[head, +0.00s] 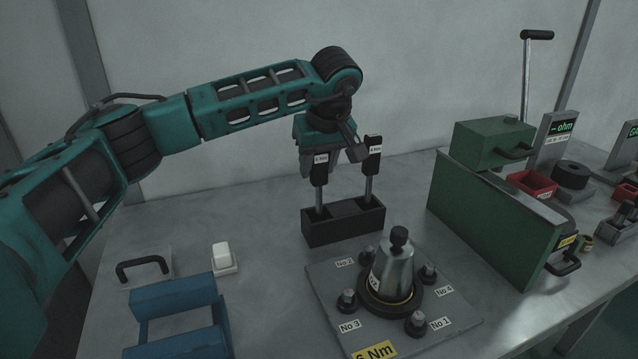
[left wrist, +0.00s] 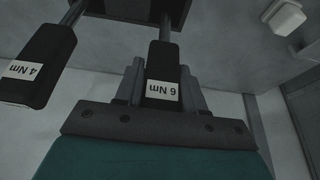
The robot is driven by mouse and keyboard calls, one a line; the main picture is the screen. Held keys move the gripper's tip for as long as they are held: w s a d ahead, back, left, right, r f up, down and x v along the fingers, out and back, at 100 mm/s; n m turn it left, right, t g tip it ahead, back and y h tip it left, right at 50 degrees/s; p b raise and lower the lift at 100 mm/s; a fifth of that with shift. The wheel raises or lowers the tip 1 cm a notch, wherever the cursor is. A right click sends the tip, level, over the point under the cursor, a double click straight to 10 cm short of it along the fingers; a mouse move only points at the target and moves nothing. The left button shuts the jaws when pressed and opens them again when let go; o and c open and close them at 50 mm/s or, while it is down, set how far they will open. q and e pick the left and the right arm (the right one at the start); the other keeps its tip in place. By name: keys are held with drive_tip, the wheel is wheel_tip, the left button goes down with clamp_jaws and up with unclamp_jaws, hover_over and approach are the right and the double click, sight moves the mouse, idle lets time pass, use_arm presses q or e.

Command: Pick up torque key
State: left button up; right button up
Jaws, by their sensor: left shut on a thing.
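Two torque keys with dark handles and metal shafts stand upright in a dark holder block (head: 343,224) in the head view. The 6 Nm torque key (head: 320,178) is on the left, the 4 Nm torque key (head: 374,146) on the right. My left gripper (head: 313,163) is above the block, shut on the 6 Nm key's handle. In the left wrist view, that key's labelled handle (left wrist: 163,85) lies between the gripper's fingers (left wrist: 162,72); the 4 Nm key (left wrist: 38,65) is beside it, apart. The 6 Nm key's shaft still reaches the block. My right gripper is not in view.
A plate (head: 325,285) with numbered bolts carries a metal cup-shaped part (head: 392,275) in front of the block. A green panel and box (head: 493,143) stand right. A blue frame (head: 178,303) and a white switch (head: 222,258) are left. The table behind the block is clear.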

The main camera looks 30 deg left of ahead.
use_arm(q)
drive_tip(key=c, duration=0.4)
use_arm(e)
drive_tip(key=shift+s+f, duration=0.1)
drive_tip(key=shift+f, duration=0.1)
use_arm(q)
drive_tip(key=shift+r, duration=0.1)
